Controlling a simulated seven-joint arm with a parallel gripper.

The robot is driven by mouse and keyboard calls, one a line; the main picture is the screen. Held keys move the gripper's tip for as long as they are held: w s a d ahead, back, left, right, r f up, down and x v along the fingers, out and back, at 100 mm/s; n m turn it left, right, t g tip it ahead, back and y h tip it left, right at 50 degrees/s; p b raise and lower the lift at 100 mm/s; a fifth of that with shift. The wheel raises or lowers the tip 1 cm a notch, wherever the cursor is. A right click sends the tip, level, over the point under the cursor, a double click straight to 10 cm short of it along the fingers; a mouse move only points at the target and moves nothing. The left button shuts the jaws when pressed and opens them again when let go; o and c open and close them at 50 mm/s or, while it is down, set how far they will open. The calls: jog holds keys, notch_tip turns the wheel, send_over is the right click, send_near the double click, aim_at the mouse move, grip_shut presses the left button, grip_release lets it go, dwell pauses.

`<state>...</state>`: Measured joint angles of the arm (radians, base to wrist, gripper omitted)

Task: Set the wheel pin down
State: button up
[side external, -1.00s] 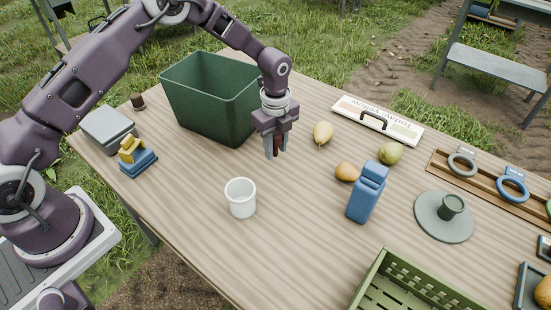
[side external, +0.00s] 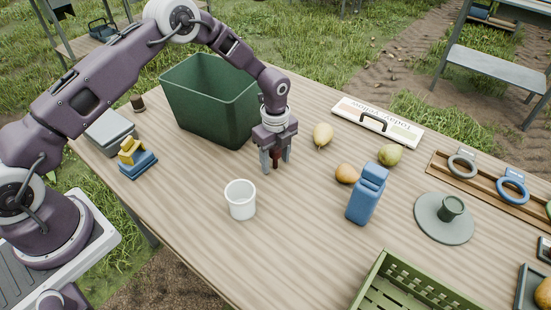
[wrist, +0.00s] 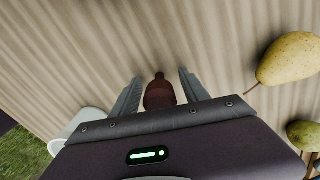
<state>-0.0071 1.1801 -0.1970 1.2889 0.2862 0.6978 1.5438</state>
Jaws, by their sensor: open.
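The wheel pin, a small dark reddish-brown piece with a narrow tip, stands between my fingers in the wrist view (wrist: 160,94). In the side view only a little of the pin (side external: 276,159) shows between the fingers. My gripper (side external: 276,166) points down low over the table, in front of the green bin. It is open, and the wrist view shows its fingertips (wrist: 160,78) spread on either side of the pin, with a gap at each side. The pin appears to rest on the wooden table (side external: 300,220), but its lower end is hidden.
A white cup (side external: 241,201) stands in front of my gripper, and the green bin (side external: 215,108) is behind it. A green crate (side external: 410,285) is at the front.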

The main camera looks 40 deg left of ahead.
notch_tip(320, 180, up, 13)
jog(key=shift+f, duration=0.2)
jog(key=s+a+r+n+t, duration=0.1)
jog(key=s+r+n, duration=0.35)
jog(key=r, duration=0.45)
jog(key=s+a+r+n+t, duration=0.1)
jog(key=s+a+r+n, duration=0.15)
jog(key=s+r, duration=0.5)
jog(key=s+r+n+t, duration=0.1)
jog(key=s+r+n, duration=0.1)
jog(key=s+n, duration=0.5)
jog(key=s+r+n+t, duration=0.2)
jog(key=s+n, duration=0.5)
jog(key=s, duration=0.7)
jog(key=shift+s+a+r+t, duration=0.2)
jog(key=shift+a+r+t, duration=0.1)
jog(key=shift+a+r, duration=0.2)
